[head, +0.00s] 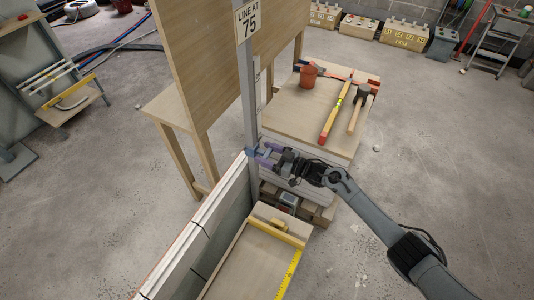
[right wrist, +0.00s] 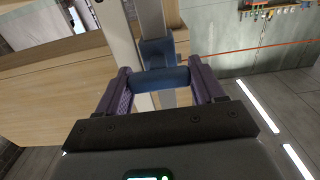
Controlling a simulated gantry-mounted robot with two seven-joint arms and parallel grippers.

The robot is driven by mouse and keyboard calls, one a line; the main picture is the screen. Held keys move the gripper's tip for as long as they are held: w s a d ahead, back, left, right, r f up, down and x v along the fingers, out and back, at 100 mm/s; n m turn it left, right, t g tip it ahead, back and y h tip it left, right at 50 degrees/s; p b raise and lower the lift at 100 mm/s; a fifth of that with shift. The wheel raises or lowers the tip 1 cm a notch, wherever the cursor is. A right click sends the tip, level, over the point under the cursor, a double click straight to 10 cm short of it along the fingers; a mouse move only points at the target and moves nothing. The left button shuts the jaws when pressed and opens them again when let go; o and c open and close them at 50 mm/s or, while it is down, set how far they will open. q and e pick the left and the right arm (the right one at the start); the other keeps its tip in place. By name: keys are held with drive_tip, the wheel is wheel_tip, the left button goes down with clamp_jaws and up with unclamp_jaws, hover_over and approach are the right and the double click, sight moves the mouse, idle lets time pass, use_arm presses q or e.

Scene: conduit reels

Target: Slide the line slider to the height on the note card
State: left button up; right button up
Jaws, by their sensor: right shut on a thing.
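The note card (head: 248,20) reads "LINE AT 75" and is fixed near the top of a grey upright post (head: 247,90). The blue line slider (head: 251,152) sits on this post, well below the card. My right gripper (head: 262,154) reaches it from the right and is shut on it. In the right wrist view, the slider's blue bar (right wrist: 162,79) lies between the two purple fingers (right wrist: 160,90), with its blue block against the post behind. Any scale marks at the slider are too small to read. My left gripper is not in view.
A tall wooden board (head: 200,60) stands behind the post. A work table (head: 300,115) to the right carries a level (head: 334,121), a mallet (head: 360,105) and a terracotta pot (head: 308,77). A panel wall (head: 205,230) and a yellow ruler (head: 289,274) are in front.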

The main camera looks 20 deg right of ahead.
drive_tip(key=o, duration=1.4)
drive_tip(key=shift+o, duration=0.2)
drive_tip(key=shift+s+d, duration=0.1)
drive_tip(key=shift+s+d, duration=0.2)
drive_tip(key=p+v, duration=0.3)
drive_tip(key=v, duration=0.7)
drive_tip(key=shift+s, duration=0.1)
